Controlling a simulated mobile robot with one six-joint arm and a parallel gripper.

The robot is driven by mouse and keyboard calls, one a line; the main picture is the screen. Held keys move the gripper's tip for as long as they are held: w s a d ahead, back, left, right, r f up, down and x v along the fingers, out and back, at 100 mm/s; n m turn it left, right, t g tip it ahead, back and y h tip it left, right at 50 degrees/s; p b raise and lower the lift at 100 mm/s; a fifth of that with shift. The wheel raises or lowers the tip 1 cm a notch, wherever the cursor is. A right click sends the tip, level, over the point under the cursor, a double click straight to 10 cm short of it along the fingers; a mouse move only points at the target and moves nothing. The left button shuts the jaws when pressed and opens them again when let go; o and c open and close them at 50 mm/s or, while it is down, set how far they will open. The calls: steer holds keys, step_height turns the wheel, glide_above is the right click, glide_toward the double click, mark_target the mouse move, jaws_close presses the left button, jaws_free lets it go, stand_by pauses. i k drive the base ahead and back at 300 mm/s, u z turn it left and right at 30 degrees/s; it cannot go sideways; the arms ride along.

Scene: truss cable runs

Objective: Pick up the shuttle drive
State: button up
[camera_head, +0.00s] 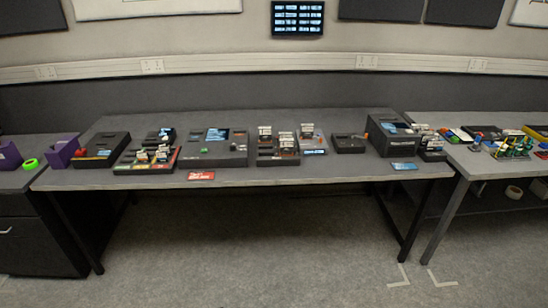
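A long grey table (330,172) stands ahead with a row of dark devices and small cartridge-like items on it. I cannot tell which of these is the shuttle drive; at this distance the labels are unreadable. Candidates include small label-topped items in the rack (277,158) near the middle, and others in the tray (135,167) at left and the rack (432,156) at right. My gripper is not in view.
A dark console with a screen (219,147) and a large dark box (393,138) stand on the table. A red card (201,175) and a blue card (403,166) lie by its front edge. A second table (490,160) is at right. The floor in front is clear.

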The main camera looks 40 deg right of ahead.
mark_target(287, 146)
steer(key=z, duration=0.1)
steer(key=i, duration=0.95)
steer(key=u, duration=0.15)
steer(key=k, duration=0.95)
steer(key=z, duration=0.15)
steer(key=i, duration=0.65)
